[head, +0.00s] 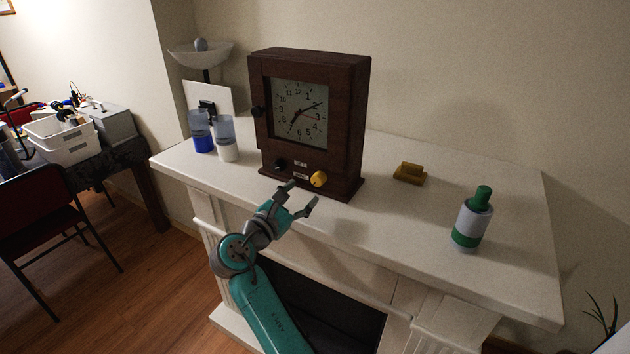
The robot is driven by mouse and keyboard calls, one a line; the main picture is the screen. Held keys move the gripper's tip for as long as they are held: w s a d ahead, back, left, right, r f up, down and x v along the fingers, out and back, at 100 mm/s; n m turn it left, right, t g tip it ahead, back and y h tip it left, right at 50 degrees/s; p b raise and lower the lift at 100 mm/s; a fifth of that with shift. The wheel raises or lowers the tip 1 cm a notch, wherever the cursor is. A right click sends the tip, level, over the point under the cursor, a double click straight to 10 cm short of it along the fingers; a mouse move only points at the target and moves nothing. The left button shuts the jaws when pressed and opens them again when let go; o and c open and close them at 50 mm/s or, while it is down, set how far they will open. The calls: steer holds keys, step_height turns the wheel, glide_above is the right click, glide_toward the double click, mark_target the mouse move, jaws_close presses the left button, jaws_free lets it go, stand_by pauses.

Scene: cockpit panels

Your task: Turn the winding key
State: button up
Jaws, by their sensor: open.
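A dark wooden clock (312,125) stands upright on the white mantelpiece, its face toward me. Low on its front are a yellow knob or key (319,179) at the right and a black knob (279,163) at the left, each near a small label too small to read. Another black knob (256,112) sits on its left edge. I cannot tell for sure which one is the winding key. My gripper (301,198) is open and empty, in front of the clock's base, just below the yellow knob and apart from it as far as I can see.
The white mantelpiece (480,270) has a green and white bottle (472,220) at right and a yellow-brown block (409,173) behind. Two small containers, blue (202,135) and white (227,140), stand left of the clock. A chair (45,210) and a cluttered table are at far left.

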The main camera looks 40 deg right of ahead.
mark_target(316, 181)
steer(key=x, duration=0.7)
steer(key=shift+d, duration=0.2)
steer(key=c, duration=1.2)
steer(key=shift+o, duration=0.2)
